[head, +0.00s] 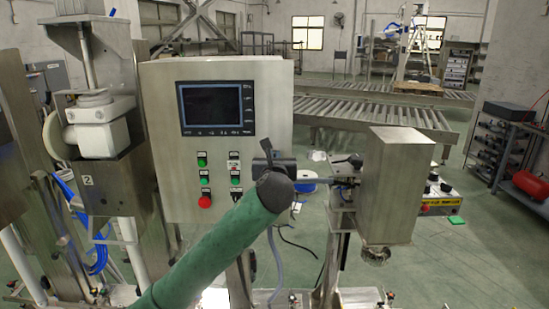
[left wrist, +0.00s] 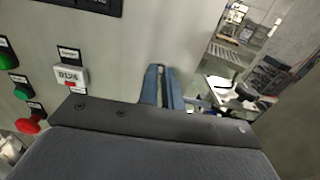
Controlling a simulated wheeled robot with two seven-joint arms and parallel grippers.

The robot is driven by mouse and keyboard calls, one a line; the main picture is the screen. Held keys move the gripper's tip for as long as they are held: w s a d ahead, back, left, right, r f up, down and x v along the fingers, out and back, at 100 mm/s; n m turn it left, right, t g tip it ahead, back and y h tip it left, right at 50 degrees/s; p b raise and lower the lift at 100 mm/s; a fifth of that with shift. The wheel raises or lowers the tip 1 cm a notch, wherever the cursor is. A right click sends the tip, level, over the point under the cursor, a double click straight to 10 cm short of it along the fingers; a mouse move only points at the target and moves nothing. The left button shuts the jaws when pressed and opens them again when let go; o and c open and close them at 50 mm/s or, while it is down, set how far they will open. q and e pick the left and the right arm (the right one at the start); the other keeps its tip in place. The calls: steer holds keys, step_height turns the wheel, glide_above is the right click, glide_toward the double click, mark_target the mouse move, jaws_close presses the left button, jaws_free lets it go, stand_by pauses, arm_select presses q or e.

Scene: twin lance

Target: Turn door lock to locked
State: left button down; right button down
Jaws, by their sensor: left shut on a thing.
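The grey metal control cabinet (head: 165,130) has a dark screen on its door, with several push buttons below; its door face also shows in the left wrist view (left wrist: 125,45). My left arm comes in from below, and my left gripper (head: 267,150) is at the right edge of the cabinet door. In the left wrist view its two blue-grey fingers (left wrist: 161,72) point at the door near that edge, close together. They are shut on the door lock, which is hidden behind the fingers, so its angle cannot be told. My right gripper is not in view.
A metal box on a stand (head: 395,180) is close on the right. A roller conveyor (head: 380,115) lies behind.

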arm_select(q)
steer(key=shift+a+f+n, duration=0.2)
steer(key=shift+n, duration=2.85)
steer(key=shift+a+f+n, duration=0.25)
steer(key=shift+n, duration=2.75)
steer(key=shift+a+f+n, duration=0.2)
steer(key=shift+n, duration=2.85)
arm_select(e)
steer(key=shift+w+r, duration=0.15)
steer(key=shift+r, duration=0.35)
arm_select(q)
steer(key=c, duration=1.6)
jaws_free()
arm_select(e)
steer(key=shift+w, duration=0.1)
